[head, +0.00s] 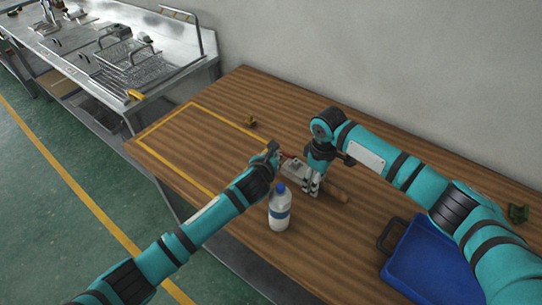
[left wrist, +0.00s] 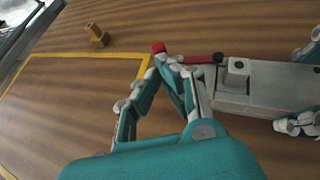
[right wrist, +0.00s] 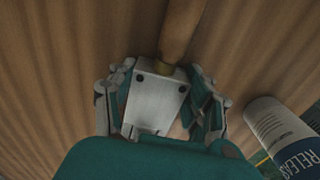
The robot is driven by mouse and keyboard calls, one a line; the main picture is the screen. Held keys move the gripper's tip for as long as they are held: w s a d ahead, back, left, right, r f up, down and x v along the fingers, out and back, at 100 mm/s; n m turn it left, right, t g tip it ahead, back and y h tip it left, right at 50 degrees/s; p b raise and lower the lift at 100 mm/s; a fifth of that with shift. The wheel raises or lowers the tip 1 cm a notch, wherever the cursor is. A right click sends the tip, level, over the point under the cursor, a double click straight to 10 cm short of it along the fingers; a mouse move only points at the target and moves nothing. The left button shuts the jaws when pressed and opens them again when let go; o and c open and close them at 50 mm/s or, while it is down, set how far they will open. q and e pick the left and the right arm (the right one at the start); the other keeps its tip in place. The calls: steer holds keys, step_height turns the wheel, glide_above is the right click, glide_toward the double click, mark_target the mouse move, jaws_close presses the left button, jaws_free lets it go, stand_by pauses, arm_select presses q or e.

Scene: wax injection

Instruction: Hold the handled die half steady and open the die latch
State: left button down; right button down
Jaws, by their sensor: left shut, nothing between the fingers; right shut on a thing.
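The metal die is a grey block (head: 294,169) lying on the wooden table, with a wooden handle (head: 336,192) pointing right. The block also shows in the left wrist view (left wrist: 268,85) and in the right wrist view (right wrist: 155,98). My right gripper (head: 312,186) is shut on the handled half, with a finger on each side near the handle. The red die latch (left wrist: 200,58), with a round red end, reaches out from the block's left end. My left gripper (head: 272,150) is shut and empty, right beside the latch; I cannot tell if they touch.
A white bottle (head: 279,208) with a blue cap stands close in front of the die. A blue tray (head: 408,262) is at the right front. A small brass part (head: 250,121) lies near the back by the yellow outline (head: 165,119). The outlined area is clear.

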arm_select(q)
steer(key=shift+w+d, duration=0.1)
steer(key=shift+w, duration=0.95)
steer(key=shift+s, duration=0.1)
arm_select(e)
steer(key=shift+s+a, duration=0.1)
arm_select(q)
steer(key=shift+s+d, duration=0.2)
steer(key=shift+s, duration=0.4)
steer(key=shift+s+a, duration=0.25)
steer(key=shift+s, duration=0.45)
steer(key=s, duration=0.1)
steer(key=s+a, duration=0.1)
steer(key=shift+s+a, duration=0.2)
steer(key=shift+s, duration=0.15)
steer(key=a+v, duration=0.2)
steer(key=v, duration=1.7)
steer(key=shift+a+r, duration=0.2)
steer(key=shift+w, duration=0.1)
